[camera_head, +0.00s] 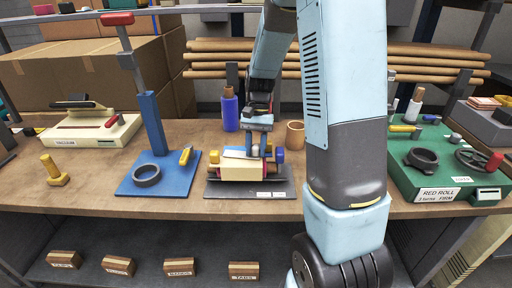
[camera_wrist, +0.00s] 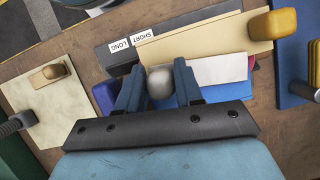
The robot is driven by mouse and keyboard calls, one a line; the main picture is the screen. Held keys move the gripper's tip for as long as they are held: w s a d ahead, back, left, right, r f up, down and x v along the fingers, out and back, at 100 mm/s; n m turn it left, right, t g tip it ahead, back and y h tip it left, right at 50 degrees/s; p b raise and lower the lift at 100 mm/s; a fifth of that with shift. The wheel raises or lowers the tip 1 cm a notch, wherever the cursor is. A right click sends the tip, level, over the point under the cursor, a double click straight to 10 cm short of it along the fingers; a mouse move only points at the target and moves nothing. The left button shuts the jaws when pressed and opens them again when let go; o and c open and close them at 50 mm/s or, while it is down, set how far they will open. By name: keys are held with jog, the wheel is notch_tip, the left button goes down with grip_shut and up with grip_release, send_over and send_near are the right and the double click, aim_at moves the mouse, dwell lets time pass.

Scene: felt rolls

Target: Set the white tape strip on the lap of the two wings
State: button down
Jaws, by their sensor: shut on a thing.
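My gripper (camera_wrist: 159,86) is shut on a pale grey round knob (camera_wrist: 160,80). In the head view my gripper (camera_head: 257,149) is low over the dark plate on the bench. A flat white strip (camera_wrist: 220,69) shows just right of the fingers in the wrist view, beside a blue surface. Whether the knob belongs to this strip is hidden by the fingers. A cream block (camera_head: 243,173) lies on the dark plate (camera_head: 285,188); it also shows in the wrist view (camera_wrist: 205,43). I cannot make out the lap of the two wings.
The plate carries labels SHORT and LONG. A yellow block (camera_wrist: 274,25) stands close by at its end. A blue stand (camera_head: 157,178) is on the left, a green RED ROLL station (camera_head: 405,180) on the right. A blue bottle (camera_head: 230,112) and brown cup (camera_head: 295,134) stand behind.

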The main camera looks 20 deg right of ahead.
jog(key=shift+f, duration=0.15)
jog(key=c, duration=0.7)
grip_release()
jog(key=shift+o, duration=0.2)
jog(key=v, duration=1.3)
jog(key=shift+r, duration=0.3)
jog(key=shift+w+d, duration=0.1)
